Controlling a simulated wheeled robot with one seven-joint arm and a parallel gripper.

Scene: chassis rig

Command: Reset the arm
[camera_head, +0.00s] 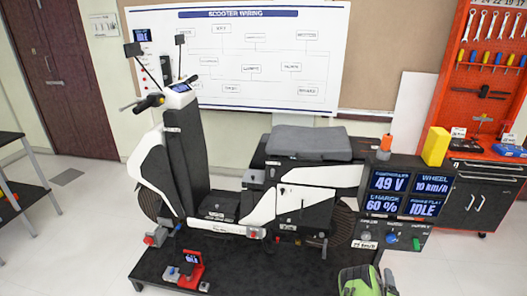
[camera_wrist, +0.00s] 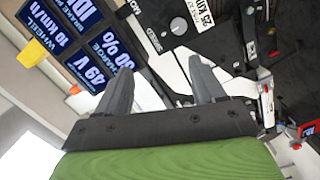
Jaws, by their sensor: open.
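My gripper shows at the bottom right of the head view (camera_head: 368,281), with a green body partly cut off by the lower edge. In the wrist view my gripper (camera_wrist: 160,66) has two grey fingers standing apart with nothing held between them. The white and black scooter (camera_head: 250,190) stands on a dark platform (camera_head: 150,265), to the left of and beyond the gripper. White scooter panels (camera_wrist: 178,72) show behind the fingers in the wrist view. I cannot tell the exact gap to them.
A display panel (camera_head: 411,185) reading 49 V, 60 %, 10 km/h and IDLE stands just above my gripper; its screens (camera_wrist: 88,68) appear tilted in the wrist view. A yellow block (camera_head: 435,146) sits on top. A red tool cabinet (camera_head: 490,90) stands right.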

